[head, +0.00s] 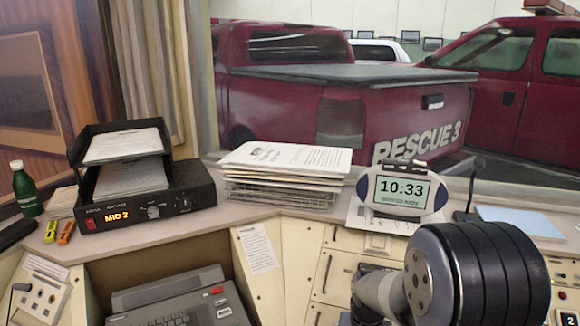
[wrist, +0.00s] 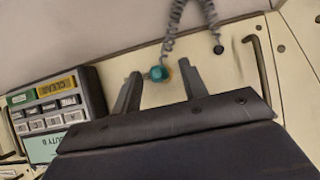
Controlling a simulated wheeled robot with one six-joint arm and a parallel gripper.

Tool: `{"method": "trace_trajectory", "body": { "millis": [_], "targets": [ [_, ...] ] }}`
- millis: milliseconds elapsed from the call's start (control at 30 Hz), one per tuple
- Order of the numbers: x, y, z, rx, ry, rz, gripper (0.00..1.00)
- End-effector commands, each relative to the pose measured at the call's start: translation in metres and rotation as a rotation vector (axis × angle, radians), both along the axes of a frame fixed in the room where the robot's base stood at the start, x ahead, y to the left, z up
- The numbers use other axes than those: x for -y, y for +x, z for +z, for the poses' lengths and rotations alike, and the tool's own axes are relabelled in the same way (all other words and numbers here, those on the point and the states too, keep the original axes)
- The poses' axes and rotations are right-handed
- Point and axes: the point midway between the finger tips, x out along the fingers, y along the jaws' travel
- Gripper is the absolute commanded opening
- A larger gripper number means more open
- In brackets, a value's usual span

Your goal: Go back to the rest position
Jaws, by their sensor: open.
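My gripper (wrist: 158,69) shows in the wrist view with its two dark fingers apart and nothing held between them. In the head view my arm stands at the lower right, in front of the console, and the fingers are hidden there.
A coiled grey cord (wrist: 172,30) hangs near the fingertips. A keypad (wrist: 50,112) is at the left of the wrist view. In the head view a radio (head: 145,208), a paper stack (head: 285,160) and a clock (head: 402,191) stand on the ledge.

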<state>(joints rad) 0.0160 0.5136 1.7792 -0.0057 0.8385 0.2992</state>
Motion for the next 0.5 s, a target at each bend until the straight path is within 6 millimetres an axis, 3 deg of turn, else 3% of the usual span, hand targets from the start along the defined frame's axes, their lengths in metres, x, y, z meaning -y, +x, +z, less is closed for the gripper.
{"method": "trace_trajectory", "body": {
  "millis": [267, 500],
  "targets": [
    [0.000, 0.002, 0.028, 0.005, -0.001, 0.000, 0.41],
    [0.000, 0.002, 0.074, 0.006, 0.000, 0.000, 0.41]
  ]
}}
